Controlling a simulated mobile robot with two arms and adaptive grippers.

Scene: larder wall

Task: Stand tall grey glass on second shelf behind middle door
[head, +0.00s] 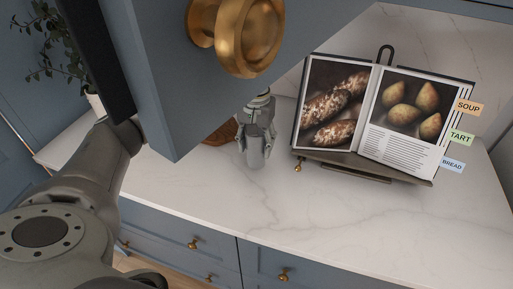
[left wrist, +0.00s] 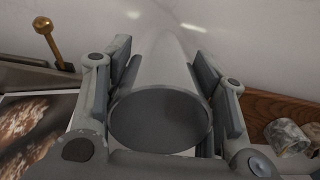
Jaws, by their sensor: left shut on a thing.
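The tall grey glass (left wrist: 160,122) stands between the two fingers of my left gripper (left wrist: 160,95) in the left wrist view, with its round mouth towards the camera. My left gripper (head: 258,135) is shut on the glass. In the head view the glass (head: 256,158) shows below and between the fingers, close to the white counter; I cannot tell whether it touches the counter. A blue cabinet door (head: 165,70) with a brass knob (head: 236,32) hangs open in the foreground and hides part of my left arm. The second shelf is not in view. My right gripper is not in view.
An open cookbook (head: 405,115) with coloured tabs rests on a stand (head: 345,160) right of the gripper. A wooden board (head: 218,134) lies behind the gripper. A potted plant (head: 48,40) stands at the left. The counter (head: 290,215) is clear in front.

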